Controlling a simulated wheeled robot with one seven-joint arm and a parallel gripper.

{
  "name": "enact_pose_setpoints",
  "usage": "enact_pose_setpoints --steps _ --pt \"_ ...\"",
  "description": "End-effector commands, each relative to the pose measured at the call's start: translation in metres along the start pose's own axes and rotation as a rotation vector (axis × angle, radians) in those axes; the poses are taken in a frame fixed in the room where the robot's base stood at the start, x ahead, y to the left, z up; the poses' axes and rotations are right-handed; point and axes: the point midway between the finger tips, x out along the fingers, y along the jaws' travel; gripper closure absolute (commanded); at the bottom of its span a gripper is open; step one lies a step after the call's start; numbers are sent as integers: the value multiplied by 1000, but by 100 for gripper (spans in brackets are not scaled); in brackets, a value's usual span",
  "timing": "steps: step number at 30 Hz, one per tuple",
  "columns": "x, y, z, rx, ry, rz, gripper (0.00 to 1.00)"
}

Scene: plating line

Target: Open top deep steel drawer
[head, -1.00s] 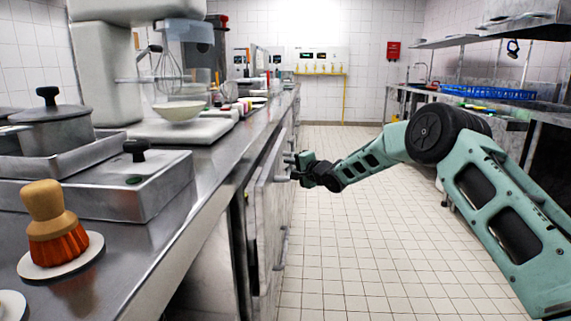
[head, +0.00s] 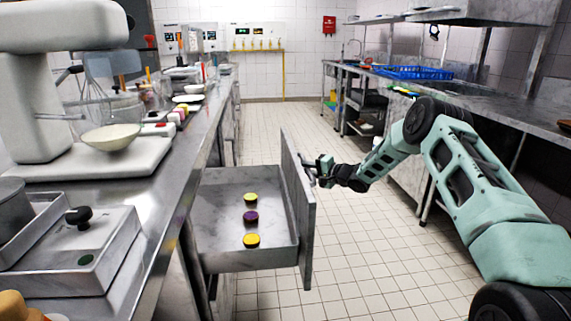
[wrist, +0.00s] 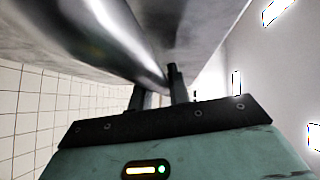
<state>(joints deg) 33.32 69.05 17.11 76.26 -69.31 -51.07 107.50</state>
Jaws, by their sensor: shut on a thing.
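The top deep steel drawer (head: 222,205) is pulled well out from under the left counter in the head view. Its front panel (head: 305,215) stands out over the aisle. Several small round things lie inside, among them a yellow one (head: 251,240) and a purple one (head: 250,217). My gripper (head: 318,172) is at the outer face of the front panel, shut on the drawer handle. In the wrist view my gripper's fingers (wrist: 160,98) reach up to a shiny rounded steel bar (wrist: 125,45), the handle. The fingertips are partly hidden behind it.
A right counter (head: 480,105) carries a blue rack (head: 412,72). The tiled aisle floor between them is clear.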

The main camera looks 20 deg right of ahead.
Motion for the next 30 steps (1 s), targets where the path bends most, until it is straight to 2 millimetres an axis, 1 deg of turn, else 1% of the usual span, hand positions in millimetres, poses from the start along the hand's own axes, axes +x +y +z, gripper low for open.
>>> enact_pose_setpoints --steps 1,3,9,12,18,29,30 --pt "-10 2 -10 -1 2 4 100" --pt "-20 5 -20 0 2 2 100" --pt "-42 13 -42 0 1 3 100" --pt "-49 14 -48 -1 0 2 100" --pt "-55 17 -55 0 -1 2 100" --pt "-56 17 -56 0 0 2 100" --pt "-56 17 -56 0 0 2 76"
